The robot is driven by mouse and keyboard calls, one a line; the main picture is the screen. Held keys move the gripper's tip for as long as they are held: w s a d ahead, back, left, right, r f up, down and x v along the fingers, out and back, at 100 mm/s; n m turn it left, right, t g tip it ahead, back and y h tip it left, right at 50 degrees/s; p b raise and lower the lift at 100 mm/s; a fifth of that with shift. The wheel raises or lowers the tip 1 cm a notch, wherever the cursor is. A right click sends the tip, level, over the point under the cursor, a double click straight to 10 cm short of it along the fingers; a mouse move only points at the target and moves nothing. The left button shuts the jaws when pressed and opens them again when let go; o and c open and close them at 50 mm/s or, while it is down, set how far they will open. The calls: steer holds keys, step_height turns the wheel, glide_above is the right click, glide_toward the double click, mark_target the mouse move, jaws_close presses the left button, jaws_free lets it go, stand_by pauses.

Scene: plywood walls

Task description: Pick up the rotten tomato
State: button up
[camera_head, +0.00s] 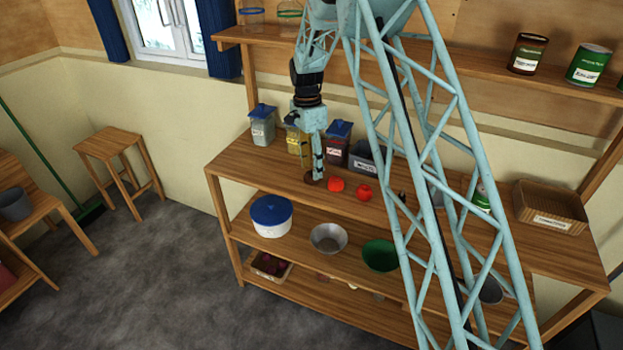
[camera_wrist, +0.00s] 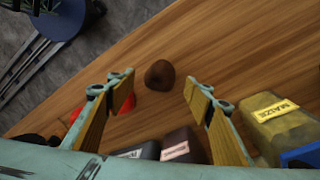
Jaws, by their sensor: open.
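The rotten tomato (camera_wrist: 159,75) is a brown, round lump on the wooden shelf top in the wrist view. My gripper (camera_wrist: 155,88) is open, with its two wood-coloured fingers apart and the brown tomato showing in the gap between their tips. They do not appear to touch it. In the head view my gripper (camera_head: 313,174) points down at the shelf top, and a dark brown shape at its tips is too small to tell clearly. Two red tomatoes (camera_head: 336,184) (camera_head: 363,193) lie just to its right. In the wrist view, red shows partly hidden behind the left finger.
Behind my gripper stand lidded containers: a grey one (camera_head: 262,130), a yellow maize one (camera_wrist: 275,118) and a dark red one (camera_head: 335,150). A grey bin (camera_head: 364,160) is beside them. The shelf top (camera_head: 235,165) is clear to the left. A basket (camera_head: 552,205) sits far right.

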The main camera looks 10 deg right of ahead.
mark_target(312, 178)
steer(key=shift+s+d+f, duration=0.1)
steer(key=shift+s+f, duration=0.05)
steer(key=shift+f, duration=0.75)
steer(key=shift+s+d+f, duration=0.1)
steer(key=shift+f, duration=0.8)
steer(key=shift+a, duration=0.1)
steer(key=shift+c, duration=0.3)
steer(key=c, duration=0.7)
